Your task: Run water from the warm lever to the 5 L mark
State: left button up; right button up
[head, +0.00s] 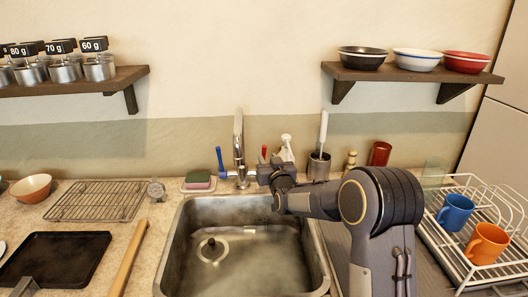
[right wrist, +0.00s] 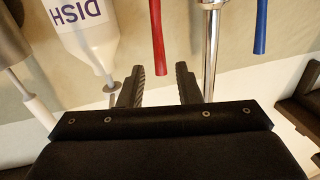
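The tap (head: 239,150) stands behind the steel sink (head: 180,232). It has a blue lever (head: 220,160) on its left and a red lever (head: 264,152) on its right. My right gripper (head: 266,172) is at the red lever, over the sink's back edge. In the right wrist view the gripper (right wrist: 160,70) is open, and the red lever's end (right wrist: 157,35) lies in line with the gap between the fingers; contact is not clear. The blue lever (right wrist: 261,25) is apart, to the right. I see no readable 5 L mark or clear water stream. My left gripper cannot be made out.
A dish soap bottle (right wrist: 95,40) is close beside the right gripper. A sponge dish (head: 199,184) lies left of the tap, a brush holder (head: 318,166) right. A dish rack (head: 470,215) with two mugs is at right, a wire rack (head: 97,201) at left.

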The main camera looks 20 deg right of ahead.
aim_at(264, 153)
jog(key=w, duration=0.2)
jog(key=w+p, duration=0.1)
jog(key=w, duration=0.2)
jog(key=shift+w+d, duration=0.2)
jog(key=shift+w, duration=0.15)
grip_shut()
jog(key=shift+f, duration=0.1)
